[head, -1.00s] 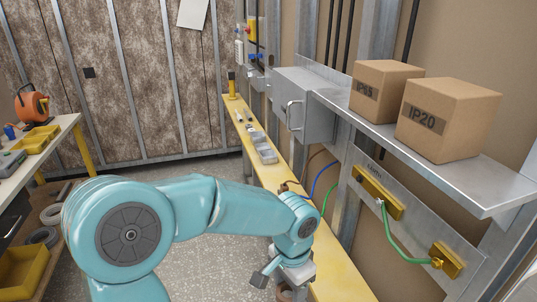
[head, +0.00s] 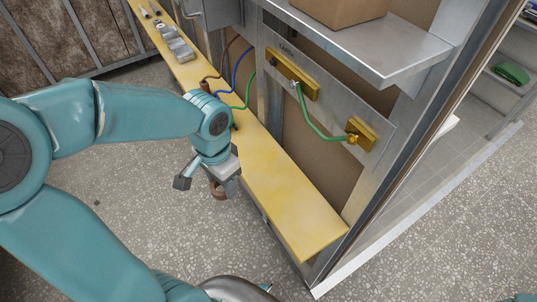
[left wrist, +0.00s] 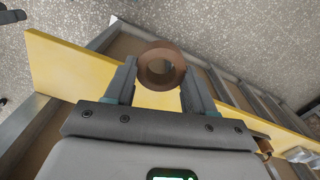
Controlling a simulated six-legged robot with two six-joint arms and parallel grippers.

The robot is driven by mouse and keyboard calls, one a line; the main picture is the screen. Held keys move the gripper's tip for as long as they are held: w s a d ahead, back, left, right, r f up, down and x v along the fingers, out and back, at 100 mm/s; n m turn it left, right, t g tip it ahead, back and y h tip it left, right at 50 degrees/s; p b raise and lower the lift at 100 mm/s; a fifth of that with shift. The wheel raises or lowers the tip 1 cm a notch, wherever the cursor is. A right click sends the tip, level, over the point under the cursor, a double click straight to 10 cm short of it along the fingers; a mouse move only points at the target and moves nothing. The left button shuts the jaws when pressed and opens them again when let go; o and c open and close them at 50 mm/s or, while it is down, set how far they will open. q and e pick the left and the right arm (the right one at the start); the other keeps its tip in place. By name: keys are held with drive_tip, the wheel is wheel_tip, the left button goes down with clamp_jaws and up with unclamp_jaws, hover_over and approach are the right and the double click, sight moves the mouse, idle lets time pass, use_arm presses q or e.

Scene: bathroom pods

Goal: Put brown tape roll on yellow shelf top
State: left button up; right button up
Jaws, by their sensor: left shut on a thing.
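The brown tape roll (head: 217,191) is a small ring held in my left gripper (head: 207,184). In the left wrist view the roll (left wrist: 178,70) sits between the fingertips with its hole facing the camera. The yellow shelf top (head: 297,212) is a long narrow board along the frame wall. In the head view the gripper and roll show just left of the shelf's edge. In the left wrist view the roll overlaps the yellow shelf (left wrist: 72,72). The height gap between them is hard to tell. My right gripper is not in view.
Several grey metal boxes (head: 178,48) stand on the shelf's far end. Brown, blue and green cables hang behind its middle. A brass terminal (head: 360,134) is on the wall above. A metal shelf with a cardboard box (head: 330,8) juts out higher. The near end is bare.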

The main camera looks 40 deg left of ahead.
use_arm(q)
drive_tip(key=p, duration=0.2)
hover_over(274, 178)
drive_tip(key=shift+s+f, duration=0.25)
drive_tip(key=shift+f, duration=0.85)
wheel_tip(274, 178, down, 4)
drive_tip(key=shift+f, duration=0.1)
drive_tip(key=shift+w+f+p, duration=0.2)
drive_tip(key=shift+f+p, duration=0.05)
drive_tip(key=shift+p, duration=0.25)
drive_tip(key=shift+f, duration=0.1)
drive_tip(key=shift+f, duration=0.1)
drive_tip(key=o, duration=1)
